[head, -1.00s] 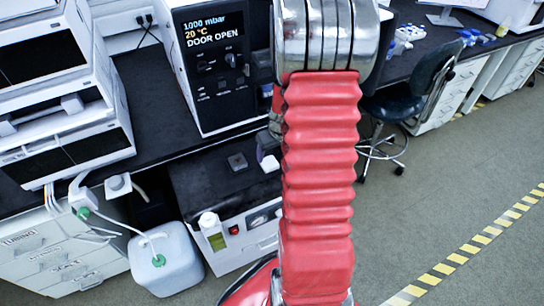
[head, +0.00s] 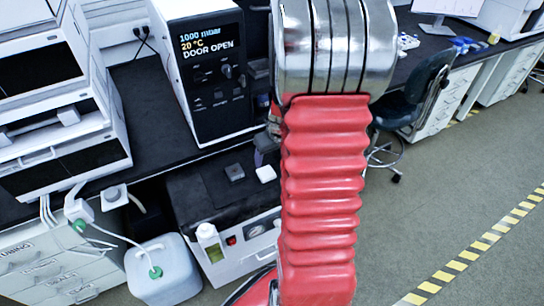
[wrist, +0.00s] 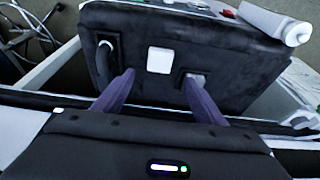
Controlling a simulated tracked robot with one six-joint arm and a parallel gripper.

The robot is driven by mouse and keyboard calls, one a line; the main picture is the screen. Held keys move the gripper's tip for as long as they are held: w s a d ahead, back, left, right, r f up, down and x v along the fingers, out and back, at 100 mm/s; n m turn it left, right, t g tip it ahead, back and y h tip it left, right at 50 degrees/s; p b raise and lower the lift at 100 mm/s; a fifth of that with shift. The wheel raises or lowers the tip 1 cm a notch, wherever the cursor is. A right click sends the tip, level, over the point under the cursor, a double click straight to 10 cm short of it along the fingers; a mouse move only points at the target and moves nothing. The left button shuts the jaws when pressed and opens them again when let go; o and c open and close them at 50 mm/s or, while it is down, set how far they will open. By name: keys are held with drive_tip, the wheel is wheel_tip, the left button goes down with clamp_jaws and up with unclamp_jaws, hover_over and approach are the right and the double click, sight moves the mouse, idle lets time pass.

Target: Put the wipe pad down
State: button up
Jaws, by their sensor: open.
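The wipe pad is a small white square (head: 265,173) lying on the black top of a low white unit (head: 190,190). The wrist view shows the pad (wrist: 160,60) flat, just beyond and between my fingertips, with a visible gap to either finger. My gripper (wrist: 158,77) is open, its two purple-grey fingers apart with nothing between them. In the head view my gripper is mostly hidden behind my red arm; a dark purple part shows just above the pad.
A small dark grey block (head: 235,172) sits left of the pad; my right finger overlaps it in the wrist view (wrist: 195,79). A white bottle (head: 209,240) stands at the unit's front. The black bench (head: 150,110) with the "DOOR OPEN" instrument (head: 212,75) rises behind.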

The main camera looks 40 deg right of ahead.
drive_tip(key=shift+a+r, duration=0.1)
drive_tip(key=a+r+n+t, duration=0.1)
drive_tip(key=a+r+n, duration=0.1)
drive_tip(key=a+r, duration=1.45)
drive_tip(key=s+a+r+n+t+y, duration=0.1)
drive_tip(key=s+a+r, duration=0.5)
drive_tip(key=s+a, duration=0.6)
drive_tip(key=shift+s+a, duration=0.15)
drive_tip(key=shift+a, duration=0.6)
drive_tip(key=shift+r, duration=0.1)
drive_tip(key=shift+c, duration=0.6)
